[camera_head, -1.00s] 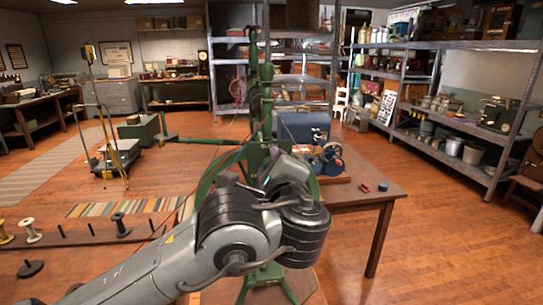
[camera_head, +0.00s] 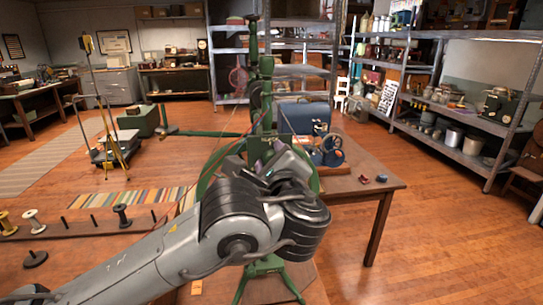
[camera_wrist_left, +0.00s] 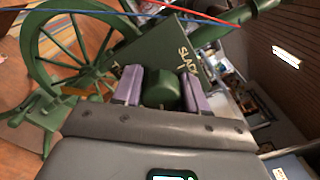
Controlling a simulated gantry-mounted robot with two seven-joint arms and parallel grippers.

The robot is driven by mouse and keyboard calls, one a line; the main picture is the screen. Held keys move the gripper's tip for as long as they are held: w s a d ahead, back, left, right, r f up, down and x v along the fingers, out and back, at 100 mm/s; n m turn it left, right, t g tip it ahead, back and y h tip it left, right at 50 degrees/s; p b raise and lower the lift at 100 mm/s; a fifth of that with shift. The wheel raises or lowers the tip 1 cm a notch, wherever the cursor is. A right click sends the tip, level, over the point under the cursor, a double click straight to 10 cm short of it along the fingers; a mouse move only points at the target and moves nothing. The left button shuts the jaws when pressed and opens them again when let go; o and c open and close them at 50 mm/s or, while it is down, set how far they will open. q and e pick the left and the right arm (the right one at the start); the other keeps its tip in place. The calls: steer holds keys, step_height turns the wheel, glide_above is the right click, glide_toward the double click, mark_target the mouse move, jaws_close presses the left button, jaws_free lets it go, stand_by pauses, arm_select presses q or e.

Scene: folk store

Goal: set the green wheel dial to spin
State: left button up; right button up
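A green spinning wheel stands in front of me, its upright post (camera_head: 252,85) in the middle of the head view. In the left wrist view its spoked wheel (camera_wrist_left: 32,60) is at the left, and a green panel (camera_wrist_left: 150,55) bears lettering, with "SLACK" readable and another word partly hidden. A round green dial (camera_wrist_left: 160,89) sits between the purple fingers of my left gripper (camera_wrist_left: 161,92). The fingers are on either side of it, very close; contact is not clear. In the head view my left gripper (camera_head: 268,158) is mostly hidden behind its wrist. My right gripper is not in view.
A wooden table (camera_head: 365,200) with a blue box (camera_head: 303,117) and a small blue-wheeled machine (camera_head: 331,151) is behind to the right. A peg rail with spools (camera_head: 122,217) is at the left. Red and blue cords (camera_wrist_left: 190,12) cross the wrist view.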

arm_select(q)
steer(key=o, duration=0.3)
steer(key=shift+s+d, duration=0.15)
steer(key=shift+s, duration=0.45)
steer(key=s+d+p, duration=0.1)
steer(key=s+p, duration=0.1)
steer(key=s, duration=0.7)
steer(key=shift+s+d, duration=0.2)
steer(key=shift+s, duration=0.05)
